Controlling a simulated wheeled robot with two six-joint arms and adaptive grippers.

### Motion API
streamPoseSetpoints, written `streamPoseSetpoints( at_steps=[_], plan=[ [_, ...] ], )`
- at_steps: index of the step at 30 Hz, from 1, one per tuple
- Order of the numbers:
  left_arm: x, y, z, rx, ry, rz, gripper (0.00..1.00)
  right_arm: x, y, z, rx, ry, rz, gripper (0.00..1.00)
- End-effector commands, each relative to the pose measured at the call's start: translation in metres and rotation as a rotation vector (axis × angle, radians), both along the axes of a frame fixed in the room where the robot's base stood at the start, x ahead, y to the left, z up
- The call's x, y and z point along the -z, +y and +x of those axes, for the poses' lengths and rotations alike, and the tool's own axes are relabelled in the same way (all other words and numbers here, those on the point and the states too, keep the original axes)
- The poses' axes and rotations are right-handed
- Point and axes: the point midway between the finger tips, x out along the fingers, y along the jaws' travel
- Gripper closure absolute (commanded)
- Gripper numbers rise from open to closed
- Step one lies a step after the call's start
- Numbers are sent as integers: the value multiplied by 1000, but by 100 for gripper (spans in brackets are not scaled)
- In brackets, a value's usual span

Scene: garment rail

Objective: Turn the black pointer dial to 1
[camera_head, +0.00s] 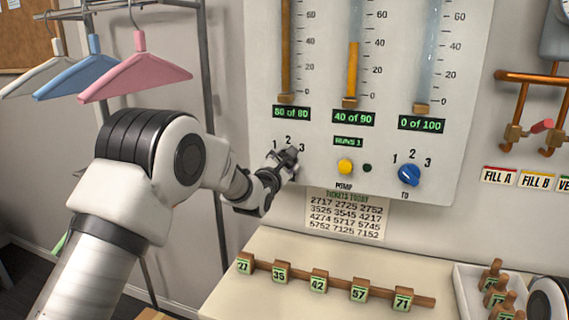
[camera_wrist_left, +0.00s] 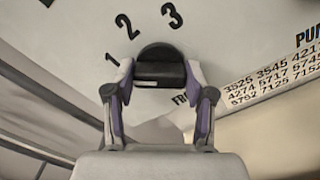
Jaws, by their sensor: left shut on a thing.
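The black pointer dial (camera_wrist_left: 159,64) is on the grey wall panel (camera_head: 385,140), below the printed numbers 1, 2 and 3. My left gripper (camera_wrist_left: 160,75) is shut on the dial, with one finger on each side of its raised bar. In the head view my left gripper (camera_head: 288,160) covers most of the dial. In the left wrist view the bar lies nearly level across the picture; which number it points to I cannot tell. My right gripper is not in view.
A blue dial (camera_head: 409,175), a yellow button (camera_head: 345,167) and several gauge tubes are on the same panel. Below are a table with a rack of numbered tags (camera_head: 319,281) and a white tray (camera_head: 463,284). Hangers (camera_head: 135,72) hang at the left.

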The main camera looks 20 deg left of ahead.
Motion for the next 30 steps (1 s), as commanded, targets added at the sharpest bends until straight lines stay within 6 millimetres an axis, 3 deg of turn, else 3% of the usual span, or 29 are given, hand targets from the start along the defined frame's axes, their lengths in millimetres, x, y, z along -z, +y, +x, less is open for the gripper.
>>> streamPoseSetpoints(
  at_steps=[7, 8, 9, 10, 22, 26, 30],
  plan=[
    [3, 0, 0, 0, 6, -2, 81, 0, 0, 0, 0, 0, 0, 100],
    [3, 0, 0, -1, 7, -2, 43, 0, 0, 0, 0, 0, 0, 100],
    [3, 0, 0, -1, 7, -2, 28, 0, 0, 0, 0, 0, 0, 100],
    [3, 0, 0, 0, 6, -2, 21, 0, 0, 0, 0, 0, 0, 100],
    [1, 0, -6, 0, 4, 0, 21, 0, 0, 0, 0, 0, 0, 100],
    [1, 1, -29, -1, 6, 0, 21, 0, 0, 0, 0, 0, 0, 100],
    [2, 3, -66, -1, 6, -1, 21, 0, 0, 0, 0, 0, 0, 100]
  ],
)
